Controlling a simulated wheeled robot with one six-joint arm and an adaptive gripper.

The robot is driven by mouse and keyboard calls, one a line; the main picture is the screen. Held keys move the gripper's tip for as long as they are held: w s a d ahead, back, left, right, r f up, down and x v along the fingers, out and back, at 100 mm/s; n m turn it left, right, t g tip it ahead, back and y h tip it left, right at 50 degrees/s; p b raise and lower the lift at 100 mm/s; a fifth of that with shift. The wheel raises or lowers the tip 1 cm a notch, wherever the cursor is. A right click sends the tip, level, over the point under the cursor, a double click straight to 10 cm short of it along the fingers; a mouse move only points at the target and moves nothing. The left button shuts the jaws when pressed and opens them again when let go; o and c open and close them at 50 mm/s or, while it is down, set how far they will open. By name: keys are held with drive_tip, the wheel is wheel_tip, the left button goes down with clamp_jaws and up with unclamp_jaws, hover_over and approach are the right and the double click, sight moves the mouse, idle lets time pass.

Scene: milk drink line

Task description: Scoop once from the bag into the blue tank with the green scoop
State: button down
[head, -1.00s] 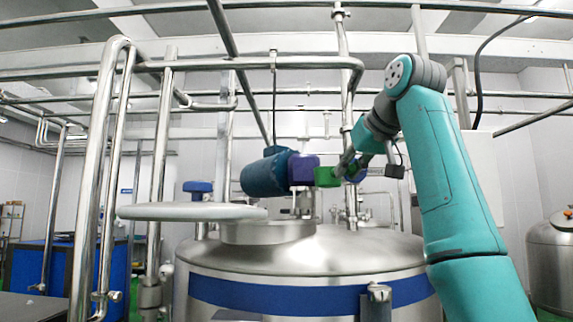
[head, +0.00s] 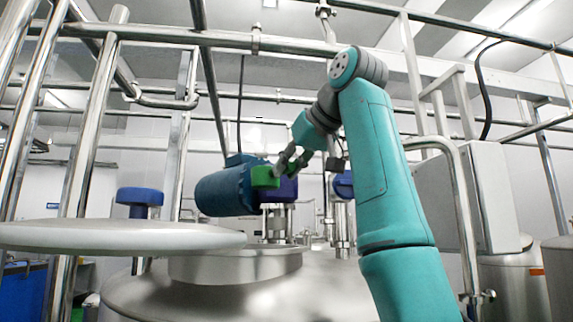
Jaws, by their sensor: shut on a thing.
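My gripper (head: 286,163) is shut on the green scoop (head: 264,177), of which only a small green part shows. The scoop is in the air, in front of the blue motor and its purple block in the picture. Below it is the steel tank (head: 330,290), with a raised round opening collar (head: 235,265) on top; its blue band is out of the frame now. The inside of the opening is hidden from this low angle. The bag is not in view. I cannot tell whether the scoop holds anything.
The round white lid (head: 120,236) stands out to the left of the collar, with a blue knob (head: 139,197) behind it. The blue motor (head: 226,192) sits above the tank top. Steel pipes (head: 92,140) rise at left; a grey cabinet (head: 455,195) stands at right.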

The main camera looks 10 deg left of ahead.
drive_tip(key=shift+f, duration=1.15)
drive_tip(key=shift+s+a+f+n+t+h, duration=0.1)
drive_tip(key=shift+f+n+t+h, duration=0.65)
drive_tip(key=shift+n+t, duration=1.35)
drive_tip(key=shift+s+a+f+n+t+h, duration=0.3)
drive_tip(key=shift+f+n+t, duration=0.8)
drive_tip(key=shift+n, duration=1.95)
drive_tip(key=shift+w+d+f+n+t+h, duration=0.1)
drive_tip(key=shift+f+n+t+h, duration=0.7)
drive_tip(key=shift+n+t, duration=1.3)
drive_tip(key=shift+f+n+g, duration=0.15)
drive_tip(key=shift+n+g, duration=0.3)
drive_tip(key=shift+g, duration=0.05)
